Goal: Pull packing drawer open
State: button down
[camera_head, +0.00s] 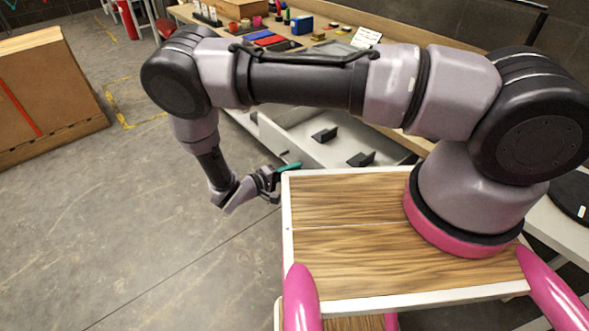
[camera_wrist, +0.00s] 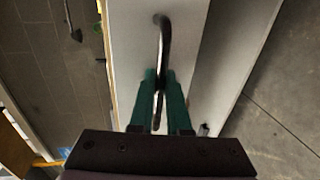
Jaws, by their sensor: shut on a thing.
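The drawer (camera_head: 300,132) stands out from under the workbench, with its pale interior open to view and dark objects lying inside. In the wrist view, its pale front (camera_wrist: 133,45) carries a dark curved bar handle (camera_wrist: 163,42). My gripper (camera_head: 287,168) is low at the drawer's near side in the head view. In the wrist view, the teal fingers of my gripper (camera_wrist: 160,98) are shut on the lower part of the handle. The handle is too small to make out in the head view.
The wooden workbench (camera_head: 345,35) behind the drawer holds tools, small boxes and containers. A large wooden box-like object (camera_head: 45,95) stands at the left. Open concrete floor (camera_head: 130,220) lies left of my arm. My wood-topped base is close by on the right.

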jog(key=c, duration=0.9)
grip_release()
jog(key=shift+a, duration=0.1)
jog(key=v, duration=1)
jog(key=shift+s+a, duration=0.2)
jog(key=shift+a, duration=0.05)
jog(key=shift+r, duration=0.1)
